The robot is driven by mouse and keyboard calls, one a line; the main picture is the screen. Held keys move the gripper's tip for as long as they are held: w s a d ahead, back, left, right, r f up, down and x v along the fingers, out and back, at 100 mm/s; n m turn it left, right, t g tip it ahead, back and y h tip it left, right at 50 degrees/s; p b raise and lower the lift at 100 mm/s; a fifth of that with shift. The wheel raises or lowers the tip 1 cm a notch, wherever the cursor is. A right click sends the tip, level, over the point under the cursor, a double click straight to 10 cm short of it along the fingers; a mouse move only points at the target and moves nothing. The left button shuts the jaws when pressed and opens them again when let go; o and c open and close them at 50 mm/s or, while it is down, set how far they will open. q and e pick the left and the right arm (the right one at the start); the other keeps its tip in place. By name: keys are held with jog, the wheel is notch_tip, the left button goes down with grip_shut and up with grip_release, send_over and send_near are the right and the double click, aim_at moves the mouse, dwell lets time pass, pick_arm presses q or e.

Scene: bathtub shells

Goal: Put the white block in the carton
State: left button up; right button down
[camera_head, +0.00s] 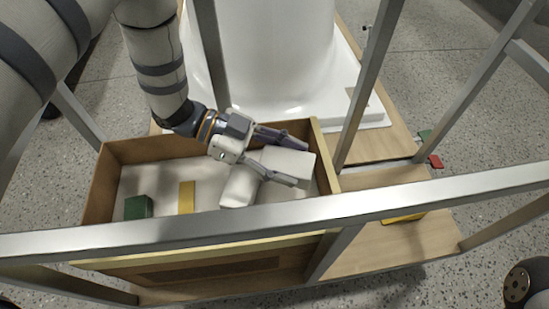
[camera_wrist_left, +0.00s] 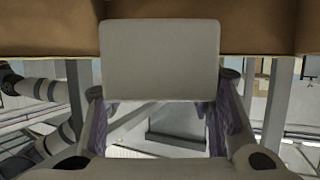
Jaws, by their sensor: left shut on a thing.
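The white block (camera_head: 290,161) is between the fingers of my left gripper (camera_head: 292,163), inside the right part of the carton's outline. The carton (camera_head: 150,150) is a brown open box with a pale floor. In the left wrist view the white block (camera_wrist_left: 160,60) fills the space at the fingertips of the left gripper (camera_wrist_left: 160,105), with brown carton wall behind it. Another white block-like shape (camera_head: 239,187) shows just left of and below the lower finger. I cannot tell how high the held block is above the floor. My right gripper is not seen.
A green block (camera_head: 138,207) and a yellow block (camera_head: 187,197) are in the carton's left part. A grey metal rail (camera_head: 400,205) crosses in front, with slanted posts around. A white tub-like shell (camera_head: 275,60) stands behind.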

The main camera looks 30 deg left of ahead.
aim_at(285, 189)
pick_arm(q)
notch_tip(285, 189, down, 7)
jog(key=shift+f+b, duration=0.1)
jog(key=shift+b, duration=1.1)
jog(key=shift+r, duration=0.25)
jog(key=shift+f, duration=0.2)
jog(key=o, duration=0.8)
jog(key=shift+r, duration=0.3)
jog(key=p+v, duration=0.2)
jog(key=v, duration=1)
jog(key=shift+f, duration=0.1)
